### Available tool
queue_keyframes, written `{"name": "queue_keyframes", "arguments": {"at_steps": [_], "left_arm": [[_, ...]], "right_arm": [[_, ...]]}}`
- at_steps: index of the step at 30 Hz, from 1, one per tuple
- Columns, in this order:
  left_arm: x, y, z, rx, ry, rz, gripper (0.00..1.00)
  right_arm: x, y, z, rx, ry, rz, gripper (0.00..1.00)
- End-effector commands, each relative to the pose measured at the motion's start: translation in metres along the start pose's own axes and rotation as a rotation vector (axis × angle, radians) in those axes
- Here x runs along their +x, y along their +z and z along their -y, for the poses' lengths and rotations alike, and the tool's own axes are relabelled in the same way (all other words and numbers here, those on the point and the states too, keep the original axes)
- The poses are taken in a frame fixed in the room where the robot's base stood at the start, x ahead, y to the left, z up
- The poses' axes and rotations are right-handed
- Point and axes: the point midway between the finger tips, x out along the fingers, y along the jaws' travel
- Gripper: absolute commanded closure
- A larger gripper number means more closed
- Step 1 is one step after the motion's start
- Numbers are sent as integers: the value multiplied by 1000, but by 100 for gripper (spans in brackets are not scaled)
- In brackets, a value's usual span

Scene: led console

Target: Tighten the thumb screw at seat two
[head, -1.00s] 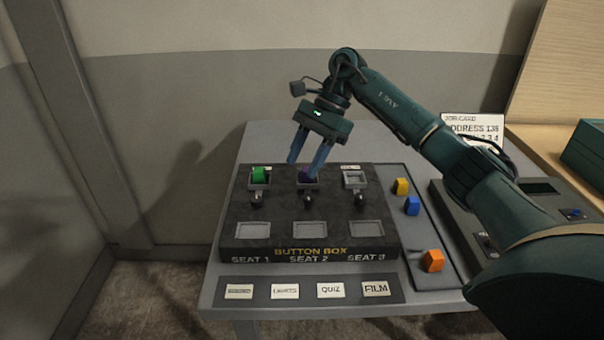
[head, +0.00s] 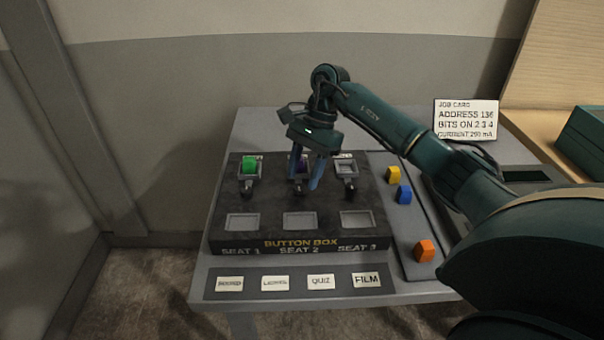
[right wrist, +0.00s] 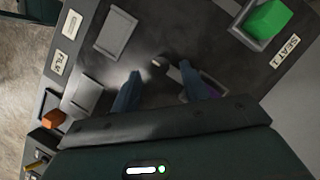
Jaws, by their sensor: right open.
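The black button box (head: 298,265) has three seats. At seat two, a purple block (head: 303,166) sits in the upper socket, partly hidden by my fingers. The dark thumb screw of seat two (head: 301,190) lies just in front of that socket. In the right wrist view, the small pale screw top (right wrist: 158,62) shows between the two fingertips. Whether the fingers touch it I cannot tell. My left gripper is out of view.
A green block (head: 249,162) fills seat one; seat three's upper socket (head: 345,168) is empty. Thumb screws also stand at seat one (head: 246,192) and seat three (head: 351,190). Yellow (head: 393,175), blue (head: 404,195) and orange (head: 424,251) blocks lie right. A job card (head: 466,119) stands behind.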

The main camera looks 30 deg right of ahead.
Motion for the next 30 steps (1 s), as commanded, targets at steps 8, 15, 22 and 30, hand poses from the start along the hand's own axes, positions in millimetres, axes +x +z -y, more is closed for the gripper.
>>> {"name": "queue_keyframes", "arguments": {"at_steps": [8,15,22,30], "left_arm": [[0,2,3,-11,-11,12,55],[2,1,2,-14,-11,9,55],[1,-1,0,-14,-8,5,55],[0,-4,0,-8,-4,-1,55]], "right_arm": [[18,0,0,-1,-1,0,55],[18,0,0,-1,-1,0,57],[18,0,0,0,-1,0,76],[18,0,0,0,-1,0,98]]}}
